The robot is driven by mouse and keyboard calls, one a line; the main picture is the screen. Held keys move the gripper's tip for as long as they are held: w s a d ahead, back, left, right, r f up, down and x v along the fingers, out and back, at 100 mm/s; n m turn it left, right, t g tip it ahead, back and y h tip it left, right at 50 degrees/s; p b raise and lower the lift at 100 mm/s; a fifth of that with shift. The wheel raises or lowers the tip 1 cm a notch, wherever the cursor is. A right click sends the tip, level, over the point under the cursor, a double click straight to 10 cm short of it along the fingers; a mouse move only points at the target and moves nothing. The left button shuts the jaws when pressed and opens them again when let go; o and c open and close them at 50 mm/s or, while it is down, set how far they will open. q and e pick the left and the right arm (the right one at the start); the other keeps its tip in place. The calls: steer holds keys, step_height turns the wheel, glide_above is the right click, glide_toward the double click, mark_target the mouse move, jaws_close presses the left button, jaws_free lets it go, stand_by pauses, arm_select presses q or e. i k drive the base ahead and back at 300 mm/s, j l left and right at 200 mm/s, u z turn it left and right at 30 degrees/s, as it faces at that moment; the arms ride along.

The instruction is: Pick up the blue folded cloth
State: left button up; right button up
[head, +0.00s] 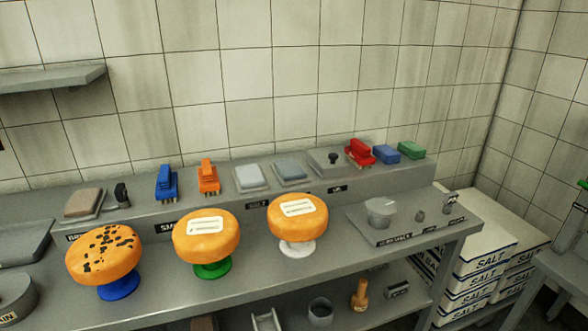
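On the raised back shelf, a small saturated blue block-like piece (386,153) lies between a red brush (360,152) and a green piece (411,150). A flat, blue-grey folded cloth-like pad (291,170) lies on a thin tray further left on the same shelf, beside a paler grey pad (250,177). I cannot tell for sure from this view which of these is the blue folded cloth. Neither of my grippers is in view.
Three orange cheese wheels stand on blue, green and white pedestals along the counter: a spotted one (104,253), then two labelled ones (206,250), (297,232). Blue (166,185) and orange (208,177) brushes stand on the shelf behind. Salt sacks (485,258) are stacked at right.

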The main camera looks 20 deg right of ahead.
mark_target(388, 156)
steer(key=z, duration=1.25)
